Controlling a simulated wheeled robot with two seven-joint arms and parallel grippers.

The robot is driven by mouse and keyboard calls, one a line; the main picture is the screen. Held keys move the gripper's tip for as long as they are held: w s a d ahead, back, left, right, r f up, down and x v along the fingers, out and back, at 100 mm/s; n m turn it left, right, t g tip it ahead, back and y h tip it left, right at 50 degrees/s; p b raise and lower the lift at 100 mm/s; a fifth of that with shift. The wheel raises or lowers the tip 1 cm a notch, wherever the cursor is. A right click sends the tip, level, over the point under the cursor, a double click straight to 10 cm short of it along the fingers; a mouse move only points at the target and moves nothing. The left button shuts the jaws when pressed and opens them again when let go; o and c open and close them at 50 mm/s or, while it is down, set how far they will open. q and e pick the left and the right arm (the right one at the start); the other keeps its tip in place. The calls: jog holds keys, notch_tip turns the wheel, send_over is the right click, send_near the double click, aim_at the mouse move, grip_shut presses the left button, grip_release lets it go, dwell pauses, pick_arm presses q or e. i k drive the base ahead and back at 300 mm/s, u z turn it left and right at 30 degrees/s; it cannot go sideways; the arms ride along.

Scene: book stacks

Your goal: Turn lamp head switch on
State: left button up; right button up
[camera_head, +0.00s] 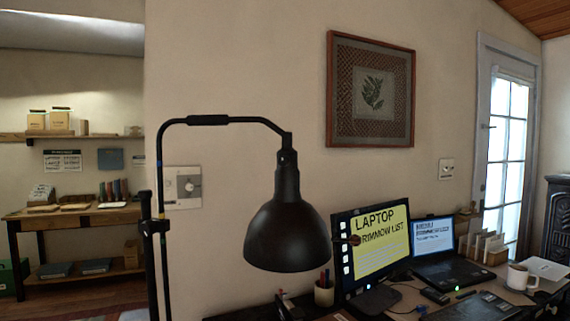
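A black lamp head (286,225) hangs in the middle of the view, its shade opening downward. It hangs from a thin black curved arm (209,120) that rises from an upright pole (163,265) at the left. A narrow neck piece (287,160) sits on top of the shade; I cannot make out a switch on it for certain. No bulb or glow shows under the shade. Neither of my grippers is in view.
A desk behind the lamp holds a monitor (374,247), a laptop (435,240), a pen cup (324,293) and a white mug (518,277). A wall plate with a dial (184,187) is behind the lamp arm. A wooden table (75,215) stands at the left.

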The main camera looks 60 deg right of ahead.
aim_at(283, 162)
jog(key=k, duration=0.9)
jog(key=z, duration=1.8)
